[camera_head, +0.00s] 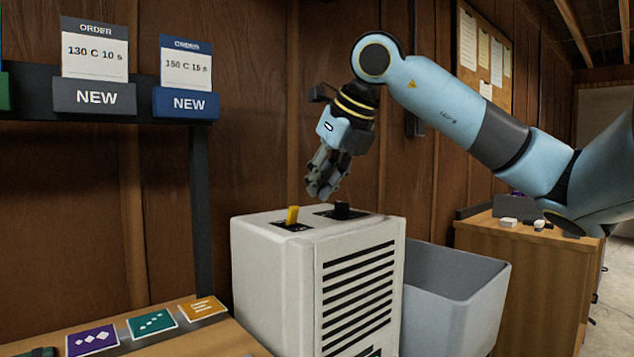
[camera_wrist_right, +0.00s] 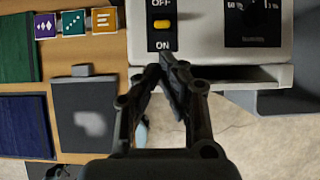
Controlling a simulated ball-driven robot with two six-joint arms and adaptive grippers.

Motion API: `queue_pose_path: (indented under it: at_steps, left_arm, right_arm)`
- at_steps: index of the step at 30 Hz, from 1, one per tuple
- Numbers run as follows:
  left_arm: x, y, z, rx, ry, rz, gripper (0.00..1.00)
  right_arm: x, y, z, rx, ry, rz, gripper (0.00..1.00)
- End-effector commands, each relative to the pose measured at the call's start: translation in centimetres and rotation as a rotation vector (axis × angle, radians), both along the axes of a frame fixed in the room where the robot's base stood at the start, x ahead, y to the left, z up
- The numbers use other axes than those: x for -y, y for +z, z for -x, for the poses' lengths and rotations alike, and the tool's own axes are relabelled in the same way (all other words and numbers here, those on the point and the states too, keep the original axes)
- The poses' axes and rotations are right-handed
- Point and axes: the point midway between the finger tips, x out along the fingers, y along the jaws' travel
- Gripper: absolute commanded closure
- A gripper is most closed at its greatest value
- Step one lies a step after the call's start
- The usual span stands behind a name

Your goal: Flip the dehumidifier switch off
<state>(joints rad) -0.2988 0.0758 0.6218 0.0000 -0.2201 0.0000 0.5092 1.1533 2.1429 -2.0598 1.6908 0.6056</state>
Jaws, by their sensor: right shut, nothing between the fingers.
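The dehumidifier (camera_head: 262,262) is a pale box with dark slots on its front, standing at the centre of the head view. Its yellow switch lever (camera_head: 292,215) stands up from a black plate on top. In the right wrist view the lever (camera_wrist_right: 162,23) lies between the labels OFF above and ON below; I cannot tell which way it is set. My right gripper (camera_head: 320,192) is shut and empty, above the top and apart from the lever. Its fingertips (camera_wrist_right: 167,60) show just below the ON end of the plate. My left gripper is out of view.
A black humidity knob (camera_head: 342,210) sits beside the switch. A grey bin (camera_head: 458,300) stands right of the dehumidifier. A wooden bench with purple, green and orange tiles (camera_head: 151,323) is at the lower left. Order cards hang on the dark rack at left.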

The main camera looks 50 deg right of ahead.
Motion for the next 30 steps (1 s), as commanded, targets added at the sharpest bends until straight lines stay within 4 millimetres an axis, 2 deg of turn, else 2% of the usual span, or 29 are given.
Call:
queue_pose_path:
  at_steps: [1, 6, 12, 26, 30]
  left_arm:
    - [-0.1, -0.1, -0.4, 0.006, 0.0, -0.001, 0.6]
    - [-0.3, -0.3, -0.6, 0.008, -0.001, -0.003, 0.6]
    - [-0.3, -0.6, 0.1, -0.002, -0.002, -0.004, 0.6]
    - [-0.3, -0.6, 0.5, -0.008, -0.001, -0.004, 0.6]
    - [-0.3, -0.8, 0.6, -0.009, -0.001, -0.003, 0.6]
  right_arm:
    - [-0.1, -1.0, -0.6, -0.002, 0.0, -0.007, 1.0]
    - [0.2, -3.6, -2.2, -0.003, 0.0, -0.005, 1.0]
    - [0.4, -5.4, -3.4, -0.003, -0.001, -0.003, 1.0]
    - [0.5, -5.7, -3.7, -0.001, 0.0, 0.0, 1.0]
    - [1.1, -5.6, -3.6, -0.002, -0.001, 0.001, 1.0]
